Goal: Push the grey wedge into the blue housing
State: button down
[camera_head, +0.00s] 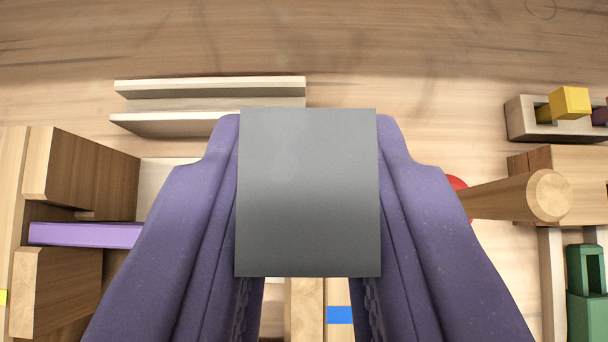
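The grey wedge (308,192) fills the middle of the view, its flat grey face towards the camera. My gripper (308,200) has its two purple fingers pressed against the left and right sides of the wedge, shut on it. A small blue patch (340,315) shows below the wedge, between the fingers; I cannot tell whether it is part of the blue housing. The rest of what lies behind the wedge and fingers is hidden.
At left stand wooden blocks (80,178) with a purple bar (87,235) between them. Pale rails (210,88) lie behind. At right are a wooden peg (510,196), a yellow block (570,103) in a holder and a green part (586,290). The far wooden surface is clear.

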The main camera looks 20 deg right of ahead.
jog(key=shift+f+b, duration=2.55)
jog(key=shift+f, duration=0.4)
jog(key=shift+f+b, duration=2.3)
jog(key=shift+b, duration=0.4)
jog(key=c, duration=0.8)
grip_release()
jog(key=shift+c, duration=0.2)
jog(key=shift+s, duration=0.1)
jog(key=p+v, duration=0.2)
jog(key=v, duration=0.5)
jog(key=shift+r+p, duration=0.1)
jog(key=shift+p, duration=0.2)
jog(key=shift+s+a+r, duration=0.1)
jog(key=shift+s+r, duration=0.1)
jog(key=shift+s, duration=0.05)
jog(key=shift+w, duration=0.1)
